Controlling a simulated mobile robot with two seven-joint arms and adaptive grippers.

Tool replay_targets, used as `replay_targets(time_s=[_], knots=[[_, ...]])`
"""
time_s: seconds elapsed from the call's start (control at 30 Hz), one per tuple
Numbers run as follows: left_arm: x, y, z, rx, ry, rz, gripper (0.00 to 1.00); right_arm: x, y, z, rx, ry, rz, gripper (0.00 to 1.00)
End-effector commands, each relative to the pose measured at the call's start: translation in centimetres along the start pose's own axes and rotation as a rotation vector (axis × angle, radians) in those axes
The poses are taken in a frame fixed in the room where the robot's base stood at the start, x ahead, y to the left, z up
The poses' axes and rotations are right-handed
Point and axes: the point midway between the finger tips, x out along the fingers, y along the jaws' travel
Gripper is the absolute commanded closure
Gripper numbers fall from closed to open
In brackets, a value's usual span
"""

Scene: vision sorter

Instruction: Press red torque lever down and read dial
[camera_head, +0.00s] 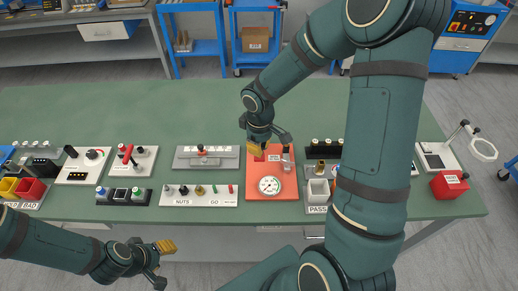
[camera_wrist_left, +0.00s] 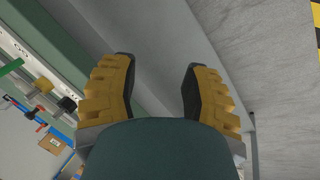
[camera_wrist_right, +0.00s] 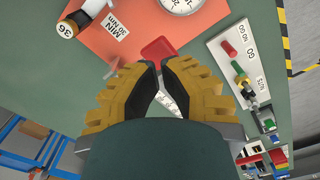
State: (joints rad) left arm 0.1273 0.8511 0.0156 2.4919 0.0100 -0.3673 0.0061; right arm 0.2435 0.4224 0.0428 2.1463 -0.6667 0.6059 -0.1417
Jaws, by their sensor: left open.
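The orange-red torque board (camera_head: 257,194) lies near the front of the green table. Its white round dial (camera_head: 269,185) faces up; the needle is too small to read. In the right wrist view the dial (camera_wrist_right: 182,3) is cut off by the top edge. My right gripper (camera_head: 254,149) is over the board's far end. The red lever (camera_wrist_right: 158,48) shows just beyond its fingertips (camera_wrist_right: 152,66), which are together; I cannot tell whether they touch it. My left gripper (camera_head: 168,246) is open and empty in front of the table; its spread fingers (camera_wrist_left: 160,75) show in the left wrist view.
A socket marked 36 (camera_wrist_right: 67,28) and a MIN 30 NM label (camera_wrist_right: 115,24) are on the board. A NUTS/GO rack (camera_head: 200,195) and grey fixture (camera_head: 207,158) stand to its left. The table's back is clear.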

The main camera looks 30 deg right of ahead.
Motion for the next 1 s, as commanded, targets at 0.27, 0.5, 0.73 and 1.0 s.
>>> replay_targets(time_s=[0.27,0.5,0.73,1.0], knots=[[0.9,-0.3,0.4,0.002,-0.008,0.001,0.53,1.1,0.0,0.0,0.0,0.0,0.0,1.0],[1.5,-0.6,0.8,0.004,-0.015,0.002,0.53,2.0,0.0,0.0,-0.001,0.0,0.0,1.0],[2.2,-0.8,1.1,0.006,-0.022,0.002,0.53,2.8,0.0,0.0,-0.001,0.0,0.0,1.0],[2.9,-1.1,1.4,0.008,-0.029,0.003,0.53,3.8,0.0,0.0,0.0,0.0,0.0,1.0]])
